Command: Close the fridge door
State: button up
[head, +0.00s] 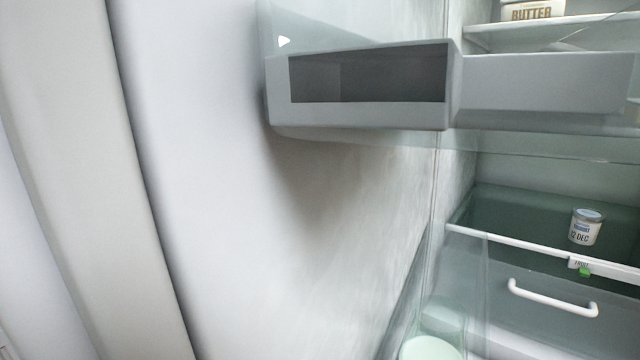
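The fridge stands open, and its lit inside fills the right of the head view. A large pale panel (230,230) fills the left and middle, very close to the camera. It looks like the inner face of the fridge door, but I cannot tell for sure. A light grey upright strip (75,150) with dark seams runs down its left side. The door's handle does not show. My gripper is not in view, so its state and any contact with the door are hidden.
A grey bin with clear plastic (360,115) juts out at top middle. On the right are a butter box (532,11), a small lidded jar (586,227) on a shelf, and a clear drawer with a white handle (553,298). A pale round thing (430,348) shows at the bottom.

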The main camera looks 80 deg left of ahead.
aim_at(180, 179)
jog(key=k+j+z, duration=0.15)
jog(key=k, duration=0.25)
jog(key=k+j+z, duration=0.15)
jog(key=k+j, duration=0.2)
jog(key=k+j+u, duration=0.1)
jog(key=j+u, duration=0.2)
jog(key=j, duration=0.15)
jog(key=i+j+u, duration=0.2)
jog(key=j+u, duration=0.15)
jog(key=i, duration=0.2)
jog(key=k+l+z, duration=0.1)
jog(key=k+l, duration=0.2)
jog(key=k, duration=0.15)
jog(key=k+l, duration=0.4)
jog(key=k+j+z, duration=0.05)
